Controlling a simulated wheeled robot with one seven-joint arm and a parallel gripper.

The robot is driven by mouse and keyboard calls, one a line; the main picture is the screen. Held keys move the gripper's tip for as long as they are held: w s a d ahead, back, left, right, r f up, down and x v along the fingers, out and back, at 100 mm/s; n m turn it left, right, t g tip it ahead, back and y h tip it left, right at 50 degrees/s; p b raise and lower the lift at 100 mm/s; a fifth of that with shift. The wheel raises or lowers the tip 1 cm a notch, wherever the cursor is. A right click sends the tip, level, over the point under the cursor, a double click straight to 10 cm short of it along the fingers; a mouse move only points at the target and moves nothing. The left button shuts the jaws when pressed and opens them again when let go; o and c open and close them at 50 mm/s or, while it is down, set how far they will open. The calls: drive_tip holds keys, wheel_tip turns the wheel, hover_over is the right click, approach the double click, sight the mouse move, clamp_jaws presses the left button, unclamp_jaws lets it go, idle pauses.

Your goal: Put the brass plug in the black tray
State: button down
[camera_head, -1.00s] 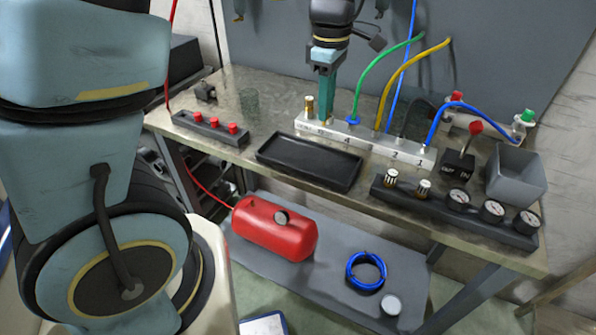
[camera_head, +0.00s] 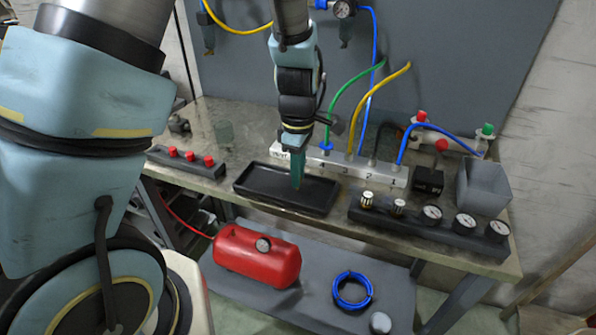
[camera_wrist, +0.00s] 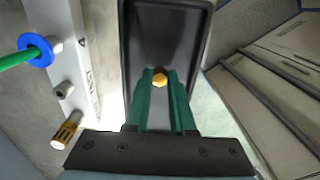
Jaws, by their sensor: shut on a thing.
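My gripper (camera_head: 297,184) points down over the black tray (camera_head: 258,187) in the head view, with its green fingers above the tray floor. In the wrist view, the fingers (camera_wrist: 160,88) are shut on the brass plug (camera_wrist: 160,77), whose yellow six-sided head shows between the fingertips. The black tray (camera_wrist: 185,22) lies beneath them in that view. The plug cannot be made out in the head view. I cannot tell exactly how high the plug is above the tray floor.
The grey numbered manifold (camera_head: 340,166) with hoses stands just behind the tray. A red-button strip (camera_head: 187,161) lies left of the tray, a gauge block (camera_head: 430,225) right, and a grey bin (camera_head: 482,188) farther right.

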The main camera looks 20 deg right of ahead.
drive_tip(key=shift+f, duration=0.15)
drive_tip(key=c, duration=0.8)
unclamp_jaws()
drive_tip(key=shift+o, duration=0.2)
wheel_tip(320, 180, up, 12)
drive_tip(key=b, duration=0.1)
drive_tip(key=w+a+f+m, duration=0.1)
drive_tip(key=a+m, duration=0.4)
drive_tip(key=a, duration=0.8)
drive_tip(key=w+a+f+m+t, duration=0.1)
drive_tip(key=a+m, duration=0.4)
drive_tip(key=a, duration=0.9)
drive_tip(key=shift+w+a+f+m+t, duration=0.15)
drive_tip(key=shift+a+f+m+t, duration=0.05)
drive_tip(key=shift+f+m+t, duration=0.1)
